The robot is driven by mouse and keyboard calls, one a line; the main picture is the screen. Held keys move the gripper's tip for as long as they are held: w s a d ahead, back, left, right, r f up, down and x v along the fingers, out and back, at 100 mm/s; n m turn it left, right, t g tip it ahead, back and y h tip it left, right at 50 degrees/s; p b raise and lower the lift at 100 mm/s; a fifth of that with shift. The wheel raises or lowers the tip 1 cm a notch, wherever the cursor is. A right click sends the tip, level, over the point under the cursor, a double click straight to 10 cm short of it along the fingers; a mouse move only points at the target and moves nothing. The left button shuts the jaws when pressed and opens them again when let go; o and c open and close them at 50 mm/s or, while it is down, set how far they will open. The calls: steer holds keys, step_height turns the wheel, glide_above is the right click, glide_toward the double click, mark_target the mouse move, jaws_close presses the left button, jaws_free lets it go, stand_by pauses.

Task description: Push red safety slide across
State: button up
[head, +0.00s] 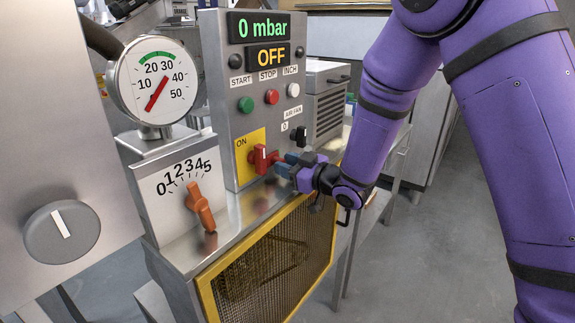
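The red safety slide (261,158) sits on a yellow plate (243,146) marked ON, low on the front of the grey control panel. The slide's red body reaches right, towards my fingers. My gripper (284,165) is just right of the slide, with its blue-grey fingers close to the slide's right end. I cannot tell whether they touch it. The fingers are small and overlap in this view, so their opening cannot be made out. The right edge of the slide is partly hidden by the fingers.
Above are a green START, red STOP and white INCH button, and displays (260,42) reading 0 mbar and OFF. A black AIR FAN switch (299,135) is just above my gripper. An orange lever (201,207) and a gauge (157,82) stand left. A yellow-framed mesh guard (268,262) lies below.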

jaws_close()
steer(key=shift+s+a, duration=0.8)
steer(key=shift+s, duration=0.2)
steer(key=shift+o, duration=1.5)
jaws_free()
